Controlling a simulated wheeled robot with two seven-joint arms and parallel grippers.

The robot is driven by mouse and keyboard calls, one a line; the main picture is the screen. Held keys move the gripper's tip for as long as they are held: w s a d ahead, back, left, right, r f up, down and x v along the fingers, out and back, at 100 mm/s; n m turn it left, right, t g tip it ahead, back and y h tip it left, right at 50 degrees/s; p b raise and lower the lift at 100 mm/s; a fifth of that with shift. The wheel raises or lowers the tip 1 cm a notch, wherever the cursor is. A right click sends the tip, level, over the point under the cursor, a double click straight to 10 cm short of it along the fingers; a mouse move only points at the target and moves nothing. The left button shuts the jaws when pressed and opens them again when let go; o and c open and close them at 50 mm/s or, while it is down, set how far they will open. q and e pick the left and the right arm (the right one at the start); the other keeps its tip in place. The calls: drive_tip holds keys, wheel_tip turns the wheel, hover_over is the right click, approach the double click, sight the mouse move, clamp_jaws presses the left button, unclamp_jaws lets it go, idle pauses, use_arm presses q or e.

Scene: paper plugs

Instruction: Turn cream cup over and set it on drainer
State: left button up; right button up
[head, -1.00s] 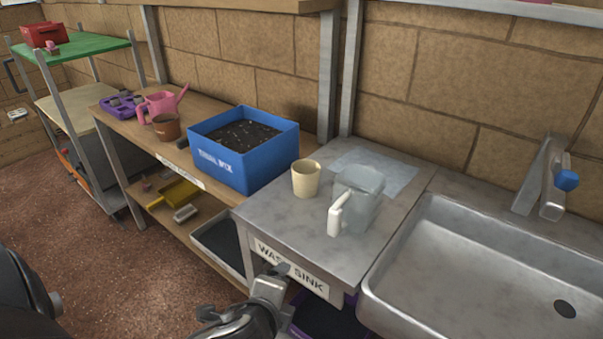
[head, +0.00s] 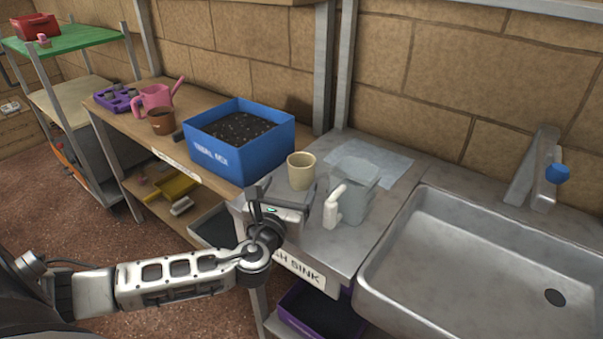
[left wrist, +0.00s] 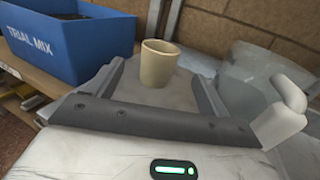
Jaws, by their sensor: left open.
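The cream cup (head: 301,171) stands upright, mouth up, on the grey wash-sink counter. It also shows in the left wrist view (left wrist: 158,64). My left gripper (head: 282,192) is open and empty at the counter's front left, in front of the cup. In the left wrist view its two fingers point towards the cup, which appears between and just beyond the tips; I see no contact. A flat, pale translucent sheet (head: 398,164) lies at the counter's back, possibly the drainer; I cannot tell for sure. My right gripper is out of view.
A cloudy translucent jug (head: 356,190) with a white handle stands right of the cup, over the sheet's front. A blue TRIAL MIX box (head: 262,160) of soil is close on the left. The metal sink (head: 470,262) and blue-knobbed tap (head: 557,173) are at right.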

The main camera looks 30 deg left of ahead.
sight(298, 173)
use_arm(q)
drive_tip(key=x, duration=0.5)
drive_tip(key=f+x, duration=0.1)
drive_tip(key=x, duration=0.1)
drive_tip(key=shift+w, duration=0.3)
drive_tip(key=c, duration=1.1)
drive_tip(key=shift+c, duration=0.2)
drive_tip(key=shift+r, duration=0.15)
